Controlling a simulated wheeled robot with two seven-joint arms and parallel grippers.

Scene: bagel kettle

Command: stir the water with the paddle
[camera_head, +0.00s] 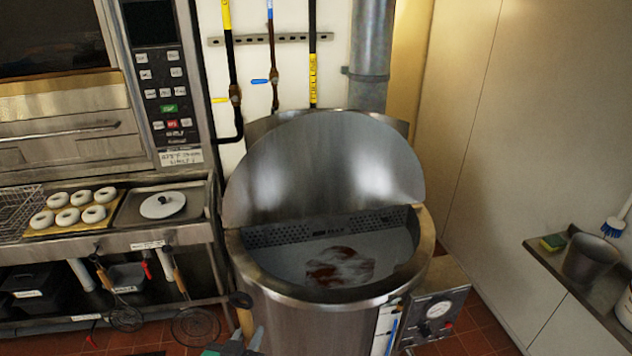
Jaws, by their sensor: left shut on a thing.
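The round steel kettle (300,312) stands in the middle, with its half-round lid (320,170) raised at the back. Water (385,250) fills it below the rim, with a reddish-brown and whitish patch on the surface. My left gripper (236,343) is at the bottom edge, outside the kettle's front left wall, and only its tip shows. A short tan, wood-like piece (245,322) shows just above it and looks like part of the paddle. The rest of the paddle is hidden or out of view. My right gripper is not in view.
At left, a counter holds a board of white bagels (75,222) and a white round lid (162,205). Wire skimmers (195,325) hang below it. A control box (436,310) juts out right of the kettle. A shelf with a bucket (590,260) is at right.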

